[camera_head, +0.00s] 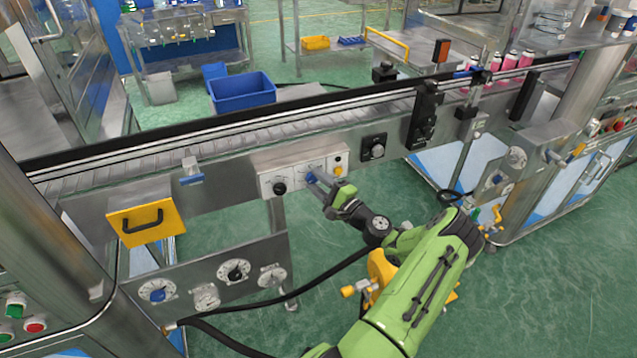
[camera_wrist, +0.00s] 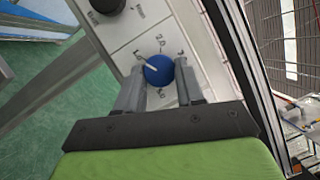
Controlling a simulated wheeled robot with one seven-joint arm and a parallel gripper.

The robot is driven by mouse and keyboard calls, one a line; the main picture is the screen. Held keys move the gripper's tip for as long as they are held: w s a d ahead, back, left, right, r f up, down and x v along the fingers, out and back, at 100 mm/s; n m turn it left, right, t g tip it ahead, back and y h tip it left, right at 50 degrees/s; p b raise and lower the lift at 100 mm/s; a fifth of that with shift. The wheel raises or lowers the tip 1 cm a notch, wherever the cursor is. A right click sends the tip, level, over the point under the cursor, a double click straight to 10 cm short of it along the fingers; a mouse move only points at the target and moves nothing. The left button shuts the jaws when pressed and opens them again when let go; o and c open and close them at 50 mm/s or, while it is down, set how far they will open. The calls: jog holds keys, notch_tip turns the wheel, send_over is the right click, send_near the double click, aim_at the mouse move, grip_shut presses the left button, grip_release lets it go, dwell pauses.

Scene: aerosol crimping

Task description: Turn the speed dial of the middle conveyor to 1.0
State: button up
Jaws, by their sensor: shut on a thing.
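The blue speed dial (camera_wrist: 160,69) sits on a light panel of the conveyor, with a white pointer line and small printed marks around it. In the wrist view the pointer lies towards the left of the dial; the marks are too small to read surely. My gripper (camera_wrist: 160,76) has one finger on each side of the dial and is shut on it. In the head view my gripper (camera_head: 312,178) reaches the panel (camera_head: 299,172) on the conveyor's front, and its fingers partly hide the blue dial.
A black knob (camera_head: 280,188) is left of the dial on the same panel. A yellow plate with a black handle (camera_head: 147,222) is further left. A lower panel (camera_head: 195,277) carries several more dials. A black cable (camera_head: 300,293) runs below. The conveyor belt (camera_head: 225,140) lies behind.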

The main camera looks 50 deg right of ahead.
jog(key=o, duration=1)
jog(key=shift+o, duration=0.2)
jog(key=p+v, duration=0.1)
jog(key=v, duration=1.4)
jog(key=shift+s+a+p, duration=0.15)
jog(key=shift+s+p, duration=0.2)
jog(key=shift+p, duration=0.05)
